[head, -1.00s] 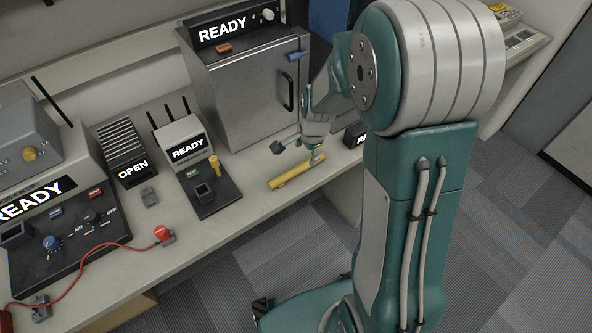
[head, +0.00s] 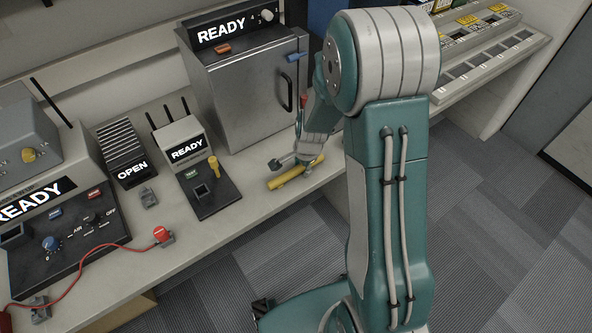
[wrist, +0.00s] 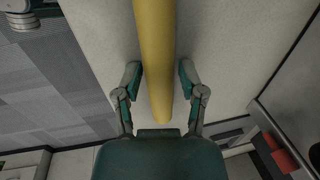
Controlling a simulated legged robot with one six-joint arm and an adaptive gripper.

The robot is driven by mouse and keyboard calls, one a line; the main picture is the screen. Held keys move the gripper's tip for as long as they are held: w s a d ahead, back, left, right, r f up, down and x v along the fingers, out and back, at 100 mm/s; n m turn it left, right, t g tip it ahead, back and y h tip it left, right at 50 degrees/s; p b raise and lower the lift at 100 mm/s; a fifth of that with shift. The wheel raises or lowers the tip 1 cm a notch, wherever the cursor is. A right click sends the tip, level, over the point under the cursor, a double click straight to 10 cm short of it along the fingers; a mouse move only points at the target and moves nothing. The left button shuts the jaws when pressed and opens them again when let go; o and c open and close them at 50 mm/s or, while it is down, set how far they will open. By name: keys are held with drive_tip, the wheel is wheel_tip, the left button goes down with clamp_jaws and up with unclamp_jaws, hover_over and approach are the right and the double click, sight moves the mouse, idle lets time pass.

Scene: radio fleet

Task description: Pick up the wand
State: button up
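The wand is a plain yellow rod (head: 287,176) lying on the pale bench near its front edge, in front of the metal cabinet. In the wrist view the wand (wrist: 155,45) runs from the top down between my fingers. My gripper (head: 291,167) is right at the wand in the head view, with one finger on each side. In the wrist view my gripper (wrist: 160,74) is open, and a gap shows between the wand and each finger. I cannot tell how far the fingertips reach down past the rod. My arm hides part of the bench behind it.
The metal cabinet (head: 250,95) stands behind the wand. A black panel with a READY box (head: 185,140) is to the left. A red cable (head: 85,258) crosses a console further left. The bench between panel and wand is clear. A slotted rack (head: 490,55) stands at right.

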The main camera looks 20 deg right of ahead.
clamp_jaws()
